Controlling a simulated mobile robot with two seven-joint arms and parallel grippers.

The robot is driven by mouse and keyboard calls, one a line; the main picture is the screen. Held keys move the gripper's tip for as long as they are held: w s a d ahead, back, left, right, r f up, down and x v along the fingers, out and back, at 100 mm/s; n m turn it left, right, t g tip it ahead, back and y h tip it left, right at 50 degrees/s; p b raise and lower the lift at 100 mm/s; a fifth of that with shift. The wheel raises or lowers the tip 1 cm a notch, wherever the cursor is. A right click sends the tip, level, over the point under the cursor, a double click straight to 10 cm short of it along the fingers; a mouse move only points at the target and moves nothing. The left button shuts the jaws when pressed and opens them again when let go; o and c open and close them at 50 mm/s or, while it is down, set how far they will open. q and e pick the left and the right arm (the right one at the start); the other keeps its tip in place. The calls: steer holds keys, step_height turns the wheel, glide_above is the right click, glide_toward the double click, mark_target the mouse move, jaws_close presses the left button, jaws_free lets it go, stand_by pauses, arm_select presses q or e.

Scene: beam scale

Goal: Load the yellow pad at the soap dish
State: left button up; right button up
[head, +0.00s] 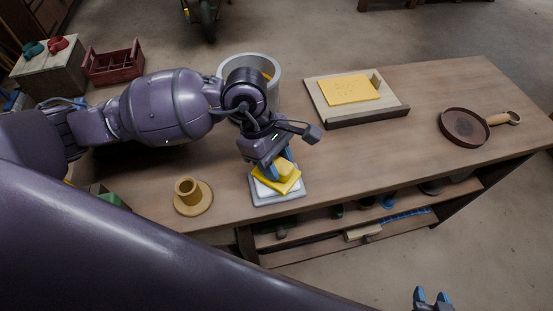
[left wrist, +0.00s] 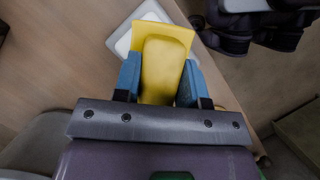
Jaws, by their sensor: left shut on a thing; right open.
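My left gripper (head: 278,172) is shut on the yellow pad (head: 290,186), holding it by its raised yellow block. In the left wrist view, the blue fingers (left wrist: 158,85) sit on either side of the block of the pad (left wrist: 180,36). The pad is over the grey soap dish (head: 285,200), which has a white surface showing beneath the pad. The dish also shows behind the pad in the left wrist view (left wrist: 122,44). I cannot tell whether pad and dish touch. My right gripper (head: 432,297) is open and empty at the bottom right, off the table.
A tan cup-shaped stand (head: 190,196) is left of the dish. A grey bucket (head: 272,62) stands behind my left arm. A wooden board (head: 390,112) with a yellow sheet (head: 348,89) lies further back. A brown pan (head: 464,127) is at right. The table between dish and pan is clear.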

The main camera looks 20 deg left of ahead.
steer(key=shift+s+f, duration=0.3)
steer(key=shift+s, duration=0.15)
arm_select(q)
steer(key=shift+f, duration=0.2)
arm_select(e)
steer(key=shift+f, duration=0.15)
arm_select(q)
steer(key=shift+f, duration=0.2)
arm_select(e)
steer(key=shift+w, duration=0.35)
arm_select(q)
steer(key=shift+f, duration=0.1)
arm_select(e)
steer(key=shift+s+d+f, duration=0.1)
steer(key=shift+s+f, duration=0.15)
steer(key=shift+s, duration=0.2)
arm_select(q)
steer(key=shift+f+b, duration=0.1)
steer(key=shift+b, duration=0.2)
arm_select(e)
steer(key=shift+w+r, duration=0.1)
steer(key=shift+w, duration=0.2)
steer(key=shift+w+r, duration=0.1)
steer(key=shift+r, duration=0.05)
